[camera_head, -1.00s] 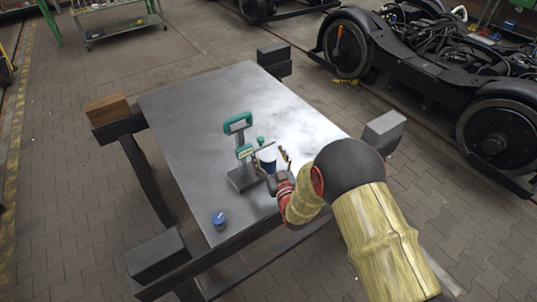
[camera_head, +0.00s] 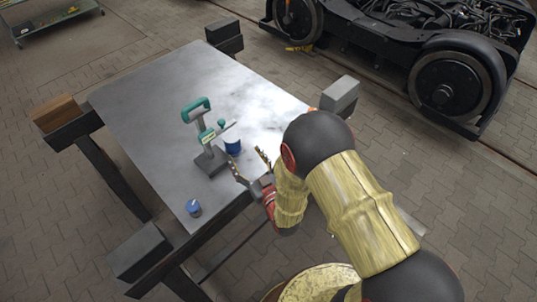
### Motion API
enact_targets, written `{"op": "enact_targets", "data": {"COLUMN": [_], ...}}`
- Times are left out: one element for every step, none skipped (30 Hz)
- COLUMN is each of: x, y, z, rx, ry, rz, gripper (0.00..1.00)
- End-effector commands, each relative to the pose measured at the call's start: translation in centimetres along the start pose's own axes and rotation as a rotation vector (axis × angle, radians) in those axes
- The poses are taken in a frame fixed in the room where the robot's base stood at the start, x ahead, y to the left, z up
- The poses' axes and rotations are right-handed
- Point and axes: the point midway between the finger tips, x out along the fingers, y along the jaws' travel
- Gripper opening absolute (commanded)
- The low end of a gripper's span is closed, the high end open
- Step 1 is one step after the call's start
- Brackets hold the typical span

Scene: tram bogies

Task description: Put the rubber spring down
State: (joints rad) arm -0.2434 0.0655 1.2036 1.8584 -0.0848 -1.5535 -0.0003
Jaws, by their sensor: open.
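A short cylinder with a white top and a blue side (camera_head: 233,146), which I take to be the rubber spring, stands upright on the grey metal table (camera_head: 150,110). It is close beside the right side of a green-and-grey bench device (camera_head: 211,158). I cannot tell whether the two touch. My gripper (camera_head: 246,160) is just in front of the cylinder, at the table's near right edge. Its two fingers are spread with nothing between them, and they look clear of the cylinder.
A small blue-topped piece (camera_head: 194,208) stands near the table's front corner. A wooden block (camera_head: 55,113) and dark blocks (camera_head: 140,252) sit on supports around the table. A bogie (camera_head: 420,60) stands behind on the right. The table's far left half is bare.

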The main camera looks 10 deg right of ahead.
Motion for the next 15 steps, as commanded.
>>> {"op": "enact_targets", "data": {"x": [0.0,0.0,0.1,0.2,0.5,0.9,1.3,1.8,2.4,2.9,3.2,3.7,3.8,3.9,3.8], "y": [0.0,0.0,0.1,0.1,0.3,0.6,0.8,1.2,1.7,2.2,2.8,3.4,4.0,4.5,5.2], "z": [0.0,0.0,-0.1,-0.3,-0.5,-1.1,-1.5,-2.1,-3.0,-3.8,-4.5,-5.7,-6.6,-7.5,-8.7], "rx": [0.000,0.000,-0.001,-0.001,-0.002,-0.003,-0.005,-0.006,-0.008,-0.010,-0.011,-0.012,-0.012,-0.012,-0.010], "ry": [0.000,0.000,-0.001,-0.004,-0.010,-0.022,-0.034,-0.050,-0.077,-0.100,-0.127,-0.164,-0.193,-0.221,-0.261], "rz": [0.000,0.000,0.001,0.003,0.005,0.010,0.015,0.020,0.030,0.039,0.048,0.061,0.070,0.081,0.094], "gripper": [0.70,0.70,0.70,0.70,0.70,0.70,0.70,0.70,0.70,0.70,0.70,0.70,0.70,0.70,0.70]}}
